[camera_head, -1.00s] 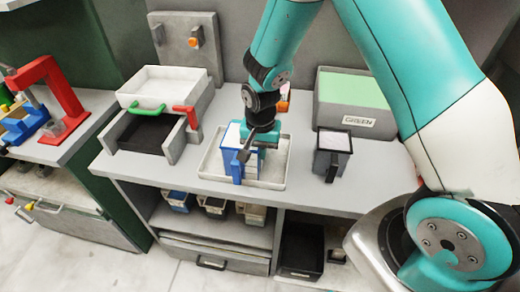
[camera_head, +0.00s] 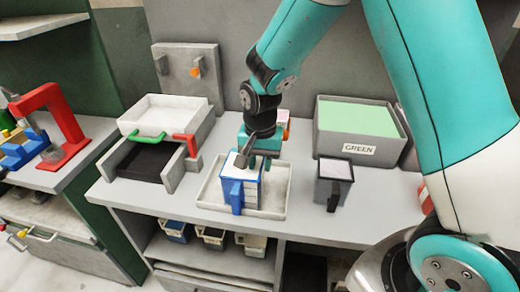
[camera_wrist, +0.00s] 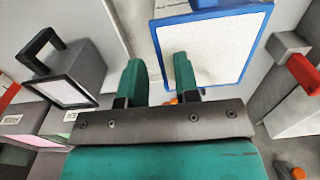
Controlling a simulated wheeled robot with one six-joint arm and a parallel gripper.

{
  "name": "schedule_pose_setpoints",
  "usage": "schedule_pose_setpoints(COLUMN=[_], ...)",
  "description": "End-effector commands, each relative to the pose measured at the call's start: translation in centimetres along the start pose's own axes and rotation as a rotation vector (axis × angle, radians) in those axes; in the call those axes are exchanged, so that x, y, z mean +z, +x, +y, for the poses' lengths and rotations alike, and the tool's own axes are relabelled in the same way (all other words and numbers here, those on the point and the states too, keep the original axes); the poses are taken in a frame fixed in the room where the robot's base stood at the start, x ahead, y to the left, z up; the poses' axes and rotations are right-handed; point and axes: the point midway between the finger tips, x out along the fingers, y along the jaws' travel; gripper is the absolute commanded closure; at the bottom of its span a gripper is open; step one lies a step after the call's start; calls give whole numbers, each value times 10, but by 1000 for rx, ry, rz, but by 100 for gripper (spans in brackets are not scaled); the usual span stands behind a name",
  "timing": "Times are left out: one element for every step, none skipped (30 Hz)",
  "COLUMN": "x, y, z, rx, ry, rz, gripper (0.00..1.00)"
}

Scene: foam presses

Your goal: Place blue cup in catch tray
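The blue cup (camera_head: 237,195), with a blue rim, pale top face and blue handle, stands upright in the left-middle part of the shallow white catch tray (camera_head: 275,207). In the wrist view the cup's blue-rimmed square top (camera_wrist: 212,45) lies beyond the fingers. My gripper (camera_head: 258,150) is above and behind the cup at its right in the head view. In the wrist view its two green fingers (camera_wrist: 159,80) are apart with nothing held between them. The right finger overlaps the cup's edge in that view; I cannot tell whether they touch.
A dark grey cup (camera_head: 333,182) stands on the counter right of the tray. A press with a white tray top and green handle (camera_head: 147,134) stands left. Bare counter (camera_head: 385,215) shows at the right.

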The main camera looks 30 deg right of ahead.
Motion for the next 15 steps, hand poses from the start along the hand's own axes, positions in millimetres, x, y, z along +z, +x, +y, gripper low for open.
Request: schedule_pose_setpoints(x=[0,-1,-1,0,0,0,0,0,0,0,2,6,11,18,29], y=[-10,-17,-24,-30,-34,-40,-44,-47,-51,-53,-56,-62,-67,-74,-84], z=[0,-1,-1,0,0,0,0,0,0,0,0,0,1,2,4], rx=[-5,-5,-4,-4,-3,-3,-3,-2,-2,-2,-4,-12,-20,-34,-56], ry=[0,0,0,0,0,0,0,0,0,-3,-11,-33,-60,-99,-167], rz=[4,5,4,3,3,2,2,2,1,1,0,-3,-6,-10,-16], gripper=[71,71,71,71,71,71,71,71,71,71,71,71,71,71,71])
